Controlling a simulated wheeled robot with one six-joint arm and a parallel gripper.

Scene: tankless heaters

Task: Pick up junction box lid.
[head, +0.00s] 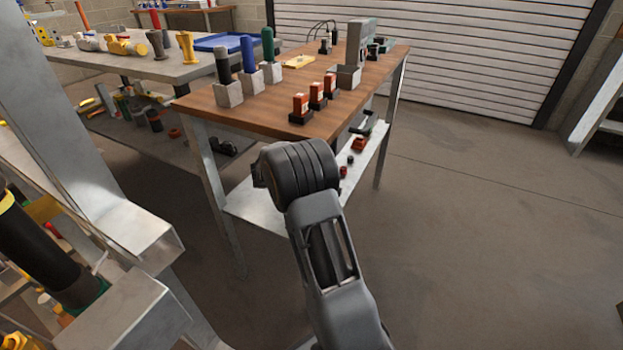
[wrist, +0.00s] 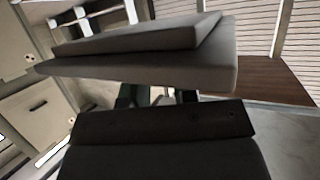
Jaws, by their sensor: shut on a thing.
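The junction box lid (wrist: 140,62) is a flat grey plate with a raised, stepped face. It fills the upper middle of the wrist view, wide and slightly tilted. My gripper (wrist: 158,95) is shut on it; the two dark fingers reach up to its near lower edge. The lid is held up in front of the wrist, clear of any surface that I can see. The parts of the fingers behind the lid are hidden. In the head view my arm hides the gripper, and I cannot make out the lid there.
A wooden-topped workbench (head: 262,116) stands ahead, with red-and-black devices (head: 316,93) and grey holders (head: 228,93) on it. A second bench (head: 140,64) is behind left. A metal frame (head: 120,225) is close on the left. The floor (head: 480,230) at right is clear.

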